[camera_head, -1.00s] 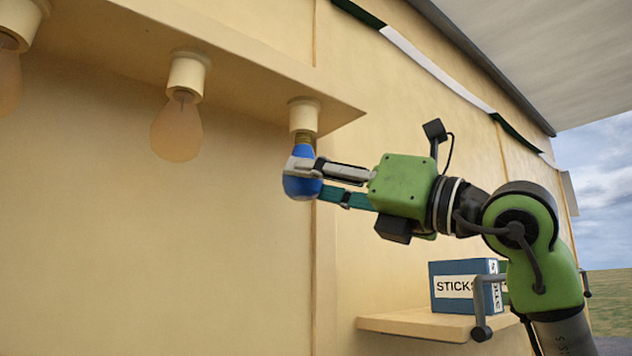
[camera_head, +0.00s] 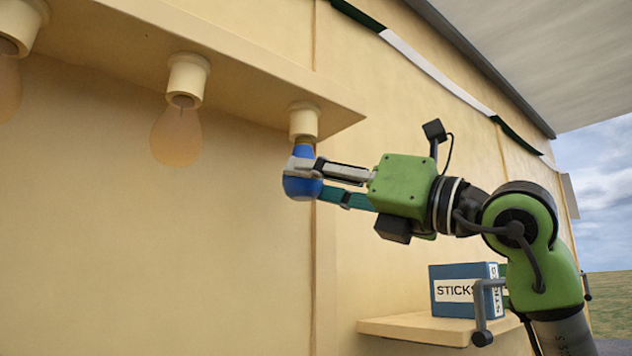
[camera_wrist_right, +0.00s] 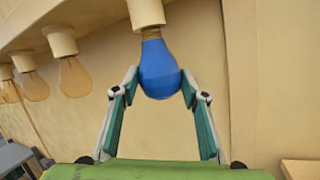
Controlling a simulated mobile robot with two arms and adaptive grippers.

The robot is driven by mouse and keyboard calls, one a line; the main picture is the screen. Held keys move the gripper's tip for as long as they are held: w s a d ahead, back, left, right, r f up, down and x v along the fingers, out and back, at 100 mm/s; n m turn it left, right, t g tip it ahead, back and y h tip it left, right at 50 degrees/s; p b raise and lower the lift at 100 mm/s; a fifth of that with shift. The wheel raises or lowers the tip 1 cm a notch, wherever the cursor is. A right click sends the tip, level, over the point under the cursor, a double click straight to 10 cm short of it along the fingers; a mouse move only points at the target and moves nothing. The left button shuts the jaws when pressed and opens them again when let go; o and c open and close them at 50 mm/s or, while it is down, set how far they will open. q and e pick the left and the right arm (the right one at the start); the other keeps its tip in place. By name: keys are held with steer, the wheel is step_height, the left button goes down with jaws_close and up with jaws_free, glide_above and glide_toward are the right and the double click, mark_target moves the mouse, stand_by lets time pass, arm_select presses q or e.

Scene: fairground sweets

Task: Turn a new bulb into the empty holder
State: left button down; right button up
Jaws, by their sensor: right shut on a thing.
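A blue bulb (camera_head: 301,187) hangs upright, brass cap up, under the end holder (camera_head: 304,121), a cream cylinder on the underside of the ledge. A short band of the brass cap shows below the holder's rim, so its top end is hidden inside or behind the rim. My right gripper (camera_head: 304,174) comes in from the right and is shut on the blue bulb. In the right wrist view a finger lies on each side of the blue bulb (camera_wrist_right: 159,70), under the holder (camera_wrist_right: 146,12). My left gripper is not in view.
Clear bulbs (camera_head: 176,134) sit in the other holders (camera_head: 188,80) to the left along the ledge (camera_head: 255,84). A blue box marked STICKS (camera_head: 455,290) stands on a small shelf (camera_head: 410,330) below my right arm. The wall below the bulbs is clear.

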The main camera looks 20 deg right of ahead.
steer(key=shift+r+p, duration=0.45)
steer(key=shift+r, duration=0.15)
stand_by(0.8)
stand_by(0.4)
steer(key=shift+w+n+g+y+p, duration=0.15)
steer(key=shift+n+g+y+p, duration=0.3)
steer(key=shift+g+y, duration=0.2)
steer(key=shift+w+d+n+g+y+p, duration=0.1)
steer(key=shift+d+n+g+y+p, duration=0.15)
steer(key=shift+n+g+y+p, duration=0.45)
steer(key=shift+y+b, duration=0.25)
steer(key=shift+b, duration=0.1)
steer(key=shift+a, duration=0.15)
steer(key=shift+f, duration=0.35)
steer(key=shift+r, duration=0.35)
